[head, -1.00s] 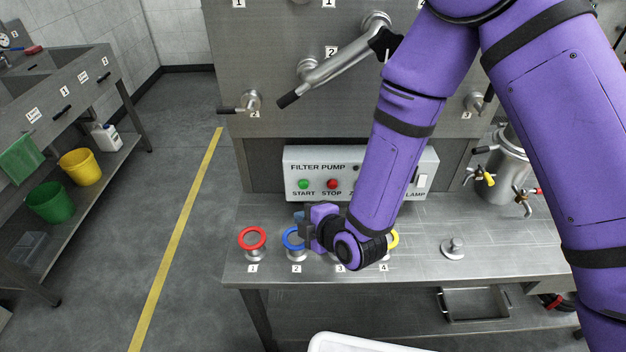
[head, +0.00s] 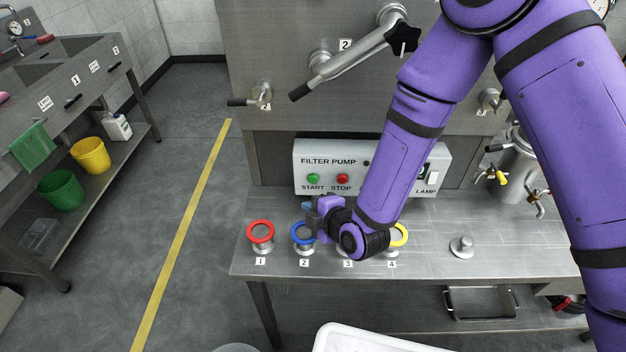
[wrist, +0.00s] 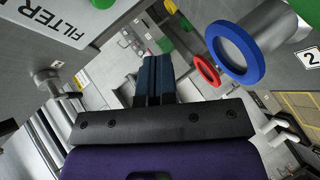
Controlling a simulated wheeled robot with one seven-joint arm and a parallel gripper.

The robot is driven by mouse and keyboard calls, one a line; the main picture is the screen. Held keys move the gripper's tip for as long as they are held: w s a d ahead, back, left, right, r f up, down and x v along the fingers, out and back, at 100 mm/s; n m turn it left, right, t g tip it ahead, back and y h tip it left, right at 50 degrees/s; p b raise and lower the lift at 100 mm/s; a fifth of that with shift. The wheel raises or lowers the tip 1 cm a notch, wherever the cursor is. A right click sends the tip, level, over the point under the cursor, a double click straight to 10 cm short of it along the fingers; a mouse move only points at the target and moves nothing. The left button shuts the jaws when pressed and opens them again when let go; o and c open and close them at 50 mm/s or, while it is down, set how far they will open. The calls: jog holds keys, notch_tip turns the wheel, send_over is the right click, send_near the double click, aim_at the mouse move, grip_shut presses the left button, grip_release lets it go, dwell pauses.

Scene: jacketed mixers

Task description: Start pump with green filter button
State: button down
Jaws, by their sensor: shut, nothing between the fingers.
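The grey FILTER PUMP box (head: 300,160) stands at the back of the steel bench. Its green START button (head: 313,178) is at the left, beside the red STOP button (head: 343,178). My gripper (head: 311,214) is shut and empty, in front of and below the START button, apart from it, near the blue valve ring (head: 297,231). In the wrist view my shut dark fingers (wrist: 155,78) point away from the camera. The box (wrist: 50,12) is at the upper left there, with a green knob, likely START, cut by the top edge (wrist: 103,3).
A red valve ring (head: 260,232) and the blue ring stand at the bench front; both show in the wrist view, red (wrist: 207,70) and blue (wrist: 235,55). A yellow ring (head: 401,235) is right of my gripper. A steel lever (head: 350,60) juts out above the box.

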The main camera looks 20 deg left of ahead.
jog(key=shift+w+a, duration=0.2)
jog(key=shift+w, duration=0.7)
jog(key=shift+w+a, duration=0.25)
jog(key=shift+w, duration=0.7)
jog(key=shift+w+a, duration=0.2)
jog(key=shift+w, duration=0.7)
jog(key=shift+w, duration=0.15)
jog(key=shift+w+a, duration=0.15)
jog(key=shift+w, duration=0.1)
jog(key=shift+w, duration=0.45)
dwell(0.8)
jog(key=shift+s, duration=0.85)
jog(key=shift+s+d, duration=0.25)
jog(key=shift+s, duration=0.55)
jog(key=shift+s+d, duration=0.25)
jog(key=shift+s, duration=0.6)
jog(key=shift+s+d, duration=0.25)
jog(key=shift+s, duration=0.55)
